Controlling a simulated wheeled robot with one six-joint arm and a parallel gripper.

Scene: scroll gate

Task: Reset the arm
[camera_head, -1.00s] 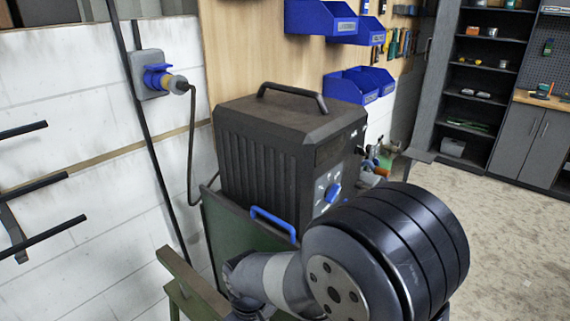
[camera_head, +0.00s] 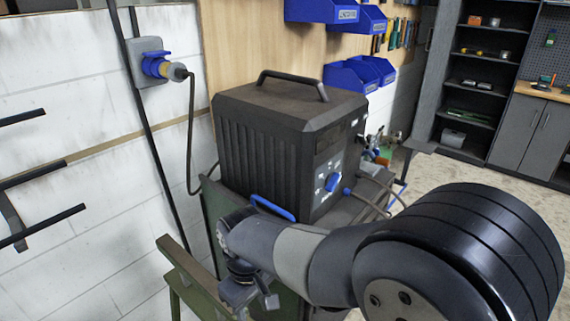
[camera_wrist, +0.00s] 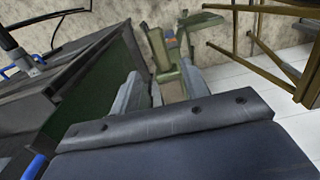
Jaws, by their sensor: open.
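My arm crosses the lower right of the head view, in front of a green cart. My gripper (camera_wrist: 160,92) shows in the wrist view, with two grey fingers spread apart and nothing between them. In the head view the arm's end (camera_head: 240,290) hangs low beside the cart's left side, and its fingers are hard to make out there.
A black ribbed machine (camera_head: 290,150) with a blue knob stands on the green cart (camera_head: 208,205). A cable runs from it to a wall socket (camera_head: 150,65). Blue bins (camera_head: 350,75) hang on the wall. Black bars (camera_head: 45,225) jut out at left. Open floor (camera_head: 470,170) lies at right.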

